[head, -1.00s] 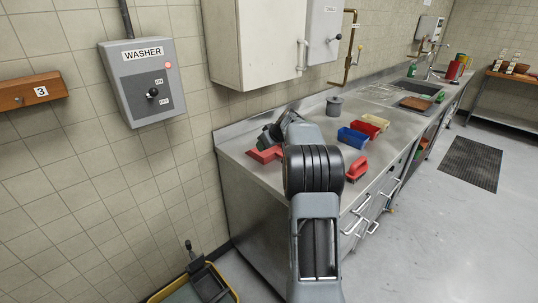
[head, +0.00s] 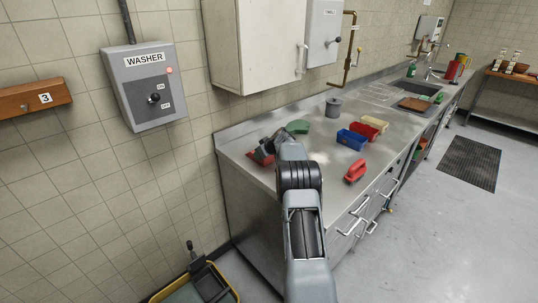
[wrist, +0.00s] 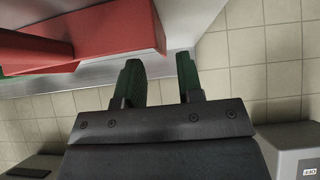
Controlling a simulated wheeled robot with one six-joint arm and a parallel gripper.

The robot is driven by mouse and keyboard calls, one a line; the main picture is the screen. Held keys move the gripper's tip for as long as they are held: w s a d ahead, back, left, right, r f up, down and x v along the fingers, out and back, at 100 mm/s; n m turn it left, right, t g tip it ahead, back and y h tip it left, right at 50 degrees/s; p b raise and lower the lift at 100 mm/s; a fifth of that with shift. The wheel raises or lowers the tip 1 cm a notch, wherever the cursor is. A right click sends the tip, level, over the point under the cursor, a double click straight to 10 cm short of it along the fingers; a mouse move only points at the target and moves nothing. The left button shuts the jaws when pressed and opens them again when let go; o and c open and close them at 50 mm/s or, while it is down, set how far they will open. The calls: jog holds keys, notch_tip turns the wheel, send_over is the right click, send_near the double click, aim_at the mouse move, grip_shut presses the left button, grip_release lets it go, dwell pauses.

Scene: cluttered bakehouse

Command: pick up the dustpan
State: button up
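A red piece that looks like the dustpan (head: 254,159) lies at the left end of the steel counter, partly hidden by my gripper (head: 266,147). In the wrist view, a large red shape (wrist: 85,35) fills the upper left, close to my fingers and to their left. My gripper also shows in the wrist view (wrist: 160,78), with its two fingers apart and nothing between them. The red piece is outside the finger gap. Whether a finger touches it I cannot tell.
On the counter (head: 235,139) are a green item (head: 298,127), a grey pot (head: 333,107), a blue bin (head: 351,140), a red bin (head: 364,129), a cream bin (head: 376,122) and a red-handled item (head: 355,171). A tiled wall and cabinet (head: 255,45) stand behind.

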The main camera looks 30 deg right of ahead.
jog(key=shift+p+x, duration=0.8)
jog(key=shift+x, duration=1.4)
jog(key=shift+a, duration=0.1)
jog(key=shift+c, duration=0.4)
grip_shut()
